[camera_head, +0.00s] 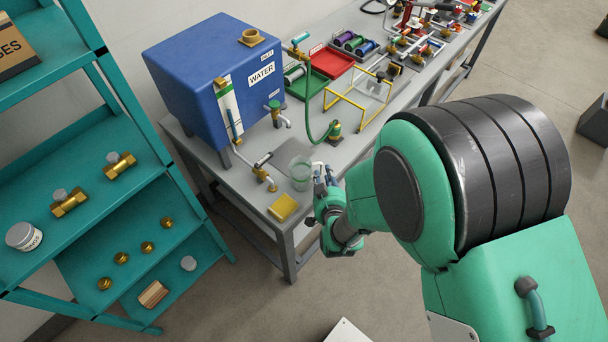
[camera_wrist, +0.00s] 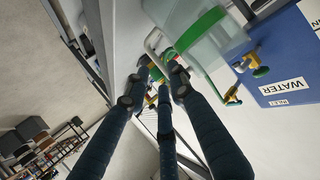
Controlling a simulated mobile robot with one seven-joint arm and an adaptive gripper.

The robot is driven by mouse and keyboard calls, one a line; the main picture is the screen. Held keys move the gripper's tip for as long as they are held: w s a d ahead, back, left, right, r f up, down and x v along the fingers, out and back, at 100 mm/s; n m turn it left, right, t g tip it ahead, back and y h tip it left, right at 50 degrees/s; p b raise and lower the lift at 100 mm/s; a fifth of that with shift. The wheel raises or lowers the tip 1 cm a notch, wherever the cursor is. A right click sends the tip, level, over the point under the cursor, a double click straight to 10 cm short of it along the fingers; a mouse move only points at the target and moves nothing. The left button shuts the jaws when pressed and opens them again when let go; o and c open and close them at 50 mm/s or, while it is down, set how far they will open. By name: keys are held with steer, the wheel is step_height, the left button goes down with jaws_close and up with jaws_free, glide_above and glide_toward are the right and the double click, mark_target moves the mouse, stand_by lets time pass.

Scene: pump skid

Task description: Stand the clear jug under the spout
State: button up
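The clear jug (camera_head: 299,173) stands upright on the bench near its front edge, right of a brass tap. It also shows large in the wrist view (camera_wrist: 200,40), with a green band and a pale handle (camera_wrist: 153,42). My gripper (camera_head: 322,176) is at the jug's handle side. In the wrist view its fingers (camera_wrist: 160,78) are spread apart, with the handle just at or beyond the tips; contact is not clear. The silver spout (camera_head: 285,122) comes out of the blue water tank (camera_head: 200,75), behind and left of the jug.
A brass tap with a pipe (camera_head: 266,174) stands left of the jug. A yellow sponge-like block (camera_head: 284,207) lies at the bench's front corner. A green hose (camera_head: 312,125) and a yellow frame (camera_head: 358,98) stand behind. Teal shelves (camera_head: 130,190) hold brass fittings on the left.

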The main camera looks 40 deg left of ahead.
steer(key=shift+b+x, duration=0.3)
steer(key=shift+x, duration=1.6)
steer(key=shift+w+a+f, duration=0.35)
steer(key=shift+a+f, duration=0.05)
steer(key=shift+a, duration=0.05)
jaws_close()
